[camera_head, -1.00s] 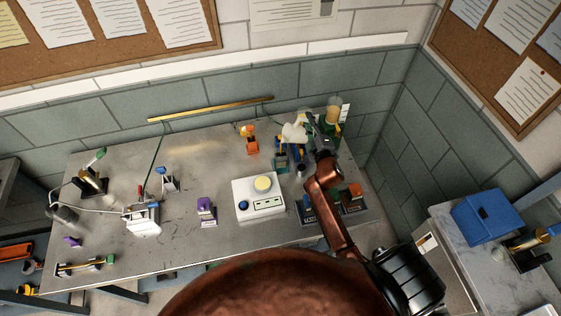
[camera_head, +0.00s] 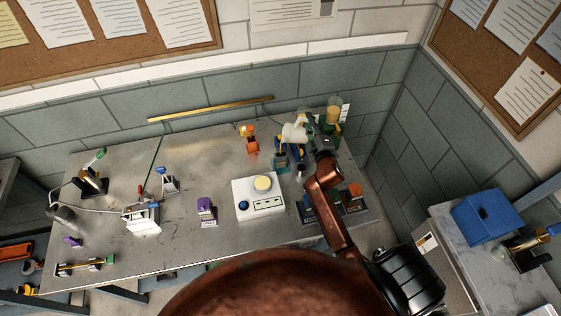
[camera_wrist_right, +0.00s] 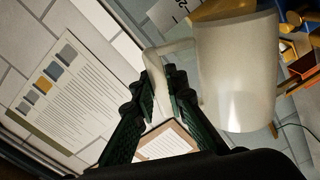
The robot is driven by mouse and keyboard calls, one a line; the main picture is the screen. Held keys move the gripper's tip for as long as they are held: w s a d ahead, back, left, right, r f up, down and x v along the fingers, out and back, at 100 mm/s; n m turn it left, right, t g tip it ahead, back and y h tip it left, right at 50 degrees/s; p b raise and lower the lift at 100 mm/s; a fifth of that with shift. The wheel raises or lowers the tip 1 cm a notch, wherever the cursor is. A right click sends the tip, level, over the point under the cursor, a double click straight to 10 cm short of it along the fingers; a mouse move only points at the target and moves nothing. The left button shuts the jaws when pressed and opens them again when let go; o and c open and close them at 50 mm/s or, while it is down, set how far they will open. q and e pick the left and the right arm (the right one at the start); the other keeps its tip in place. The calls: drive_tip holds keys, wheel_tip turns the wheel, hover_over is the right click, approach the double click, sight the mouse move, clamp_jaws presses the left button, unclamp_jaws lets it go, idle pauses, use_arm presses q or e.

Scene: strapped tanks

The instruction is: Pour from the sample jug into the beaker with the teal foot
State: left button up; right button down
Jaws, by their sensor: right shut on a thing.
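The white sample jug (camera_head: 294,132) is held in the air over the back right of the table. It is tilted, with its top toward the left. My right gripper (camera_head: 312,126) is on its right side. In the right wrist view the jug (camera_wrist_right: 238,70) is large, and my right gripper (camera_wrist_right: 167,88) is shut on its handle. A teal foot (camera_head: 281,162) stands on the table below and slightly left of the jug. Its beaker is too small and unclear to make out. I cannot see any liquid leaving the jug. My left gripper is not in view.
A white scale (camera_head: 259,198) stands left of my right arm. An orange-footed item (camera_head: 251,141) stands left of the jug. A green-based vessel with amber contents (camera_head: 333,112) is close behind the gripper. Blue and yellow parts (camera_head: 296,151) crowd below the jug.

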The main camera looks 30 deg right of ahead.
drive_tip(key=shift+a, duration=0.1)
idle(0.3)
drive_tip(key=shift+w+a+n, duration=0.1)
drive_tip(key=shift+a+n, duration=0.35)
drive_tip(key=shift+n, duration=0.15)
idle(0.7)
drive_tip(key=shift+s+d+r+m+p, duration=0.1)
drive_tip(key=shift+d+r+m+p, duration=0.25)
drive_tip(key=shift+d+m+p, duration=0.2)
drive_tip(key=shift+s+d+r+m+p, duration=0.1)
drive_tip(key=shift+d+r+m+p, duration=0.2)
drive_tip(key=shift+d+m+p, duration=0.2)
drive_tip(key=shift+s+d+m, duration=0.1)
drive_tip(key=shift+d+m, duration=0.15)
drive_tip(key=shift+m, duration=0.1)
drive_tip(key=shift+f, duration=0.1)
drive_tip(key=shift+d, duration=0.1)
